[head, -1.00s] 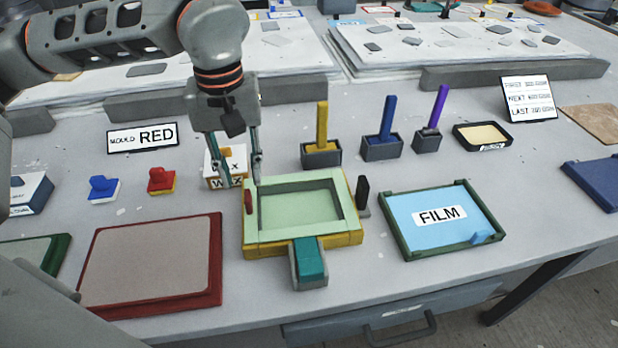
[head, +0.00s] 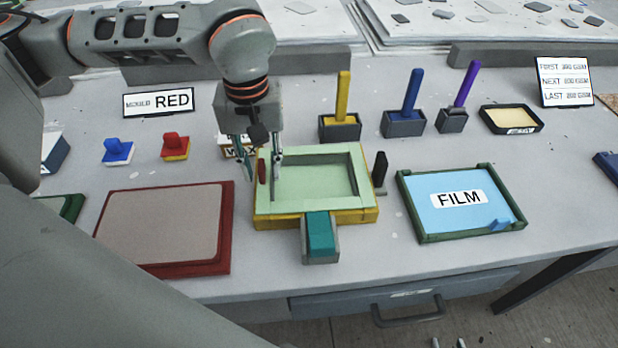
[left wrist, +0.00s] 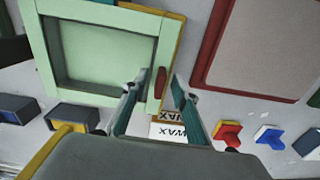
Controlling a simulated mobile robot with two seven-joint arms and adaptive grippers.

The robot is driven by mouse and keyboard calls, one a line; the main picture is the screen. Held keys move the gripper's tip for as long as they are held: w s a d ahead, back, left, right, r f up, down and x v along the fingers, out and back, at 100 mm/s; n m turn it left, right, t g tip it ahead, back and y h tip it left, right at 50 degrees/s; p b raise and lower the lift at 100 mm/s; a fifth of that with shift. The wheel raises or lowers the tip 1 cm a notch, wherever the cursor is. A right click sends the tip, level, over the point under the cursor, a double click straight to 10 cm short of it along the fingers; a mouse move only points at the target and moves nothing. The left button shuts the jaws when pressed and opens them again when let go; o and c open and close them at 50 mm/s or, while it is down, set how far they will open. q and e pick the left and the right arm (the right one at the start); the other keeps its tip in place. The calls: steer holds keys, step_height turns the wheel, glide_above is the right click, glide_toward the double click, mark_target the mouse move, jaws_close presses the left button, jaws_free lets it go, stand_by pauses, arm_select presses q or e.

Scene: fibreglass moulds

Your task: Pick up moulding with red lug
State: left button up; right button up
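The pale green moulding (head: 365,178) is a rectangular frame with a recessed middle, lying on a yellow mould (head: 345,218) near the table's front. Its red lug (head: 262,170) stands on its left side. My left gripper (head: 263,172) points down, open, with one finger on each side of the lug. In the left wrist view the lug (left wrist: 160,82) shows between the two parted fingers (left wrist: 154,88); I see no clear contact. At the head view's bottom edge, two separate tips, apparently my right gripper (head: 448,343), show apart over the floor.
A teal block in a grey holder (head: 320,236) adjoins the mould's front. A wax box (head: 232,150) stands behind the gripper, a dark upright piece (head: 379,172) right of the mould. A red-edged board (head: 165,228) lies left, the FILM tray (head: 458,205) right. Coloured-handled tools (head: 341,115) stand behind.

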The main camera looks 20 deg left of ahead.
arm_select(q)
steer(key=shift+r, duration=0.1)
jaws_close()
